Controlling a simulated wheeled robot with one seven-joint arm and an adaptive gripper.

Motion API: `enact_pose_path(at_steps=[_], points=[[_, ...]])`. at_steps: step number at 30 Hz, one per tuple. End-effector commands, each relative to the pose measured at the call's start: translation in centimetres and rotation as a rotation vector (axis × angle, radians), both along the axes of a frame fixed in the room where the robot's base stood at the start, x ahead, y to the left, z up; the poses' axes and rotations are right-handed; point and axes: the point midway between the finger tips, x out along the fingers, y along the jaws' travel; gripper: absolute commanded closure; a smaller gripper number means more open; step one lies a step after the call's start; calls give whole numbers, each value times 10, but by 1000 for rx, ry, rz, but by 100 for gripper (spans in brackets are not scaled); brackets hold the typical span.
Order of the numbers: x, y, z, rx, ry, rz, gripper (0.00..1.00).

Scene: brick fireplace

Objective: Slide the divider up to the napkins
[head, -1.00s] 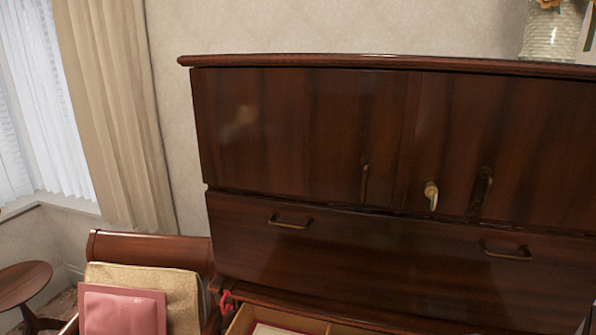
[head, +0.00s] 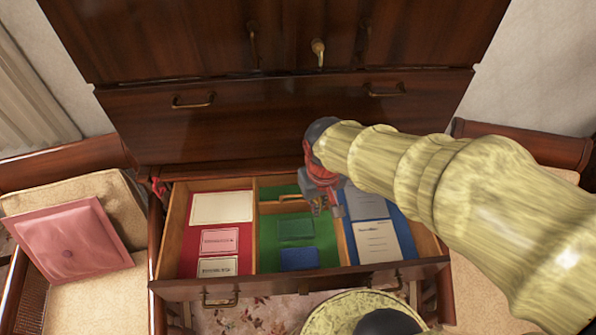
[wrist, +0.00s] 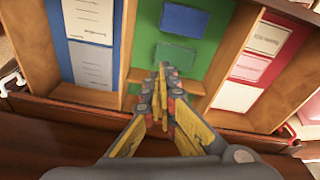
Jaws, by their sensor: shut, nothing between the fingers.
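The open drawer (head: 166,235) has three lined compartments: red at left, green in the middle, blue at right. A short wooden divider (head: 282,207) crosses the green compartment near its back end; it also shows in the wrist view (wrist: 192,88). Toward the drawer front lie a dark green folded piece (head: 295,231) and a blue one (head: 299,259), which look like the napkins. Bare green lining separates them from the divider. My gripper (head: 321,210) is shut and empty, reaching down at the divider. In the wrist view its tips (wrist: 161,72) overlap the divider; I cannot tell whether they touch.
Paper cards lie in the red compartment (head: 220,207) and the blue compartment (head: 376,241). Fixed wooden walls separate the compartments. The cabinet's upper drawer (head: 290,115) stands above and behind. A chair with a pink cushion (head: 70,243) is at left.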

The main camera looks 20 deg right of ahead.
Motion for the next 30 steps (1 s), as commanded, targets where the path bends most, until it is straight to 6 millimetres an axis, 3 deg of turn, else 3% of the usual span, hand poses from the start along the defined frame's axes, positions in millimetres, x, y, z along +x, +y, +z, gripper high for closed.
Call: enact_pose_path(at_steps=[4,9,12,20,30], points=[[42,-5,-27,-19,41,-53,100],[97,-9,-63,-20,-27,-139,100],[131,-9,-54,-2,-125,-192,100],[143,-8,-60,19,-164,-251,100],[158,-13,-115,19,-160,-250,100]])
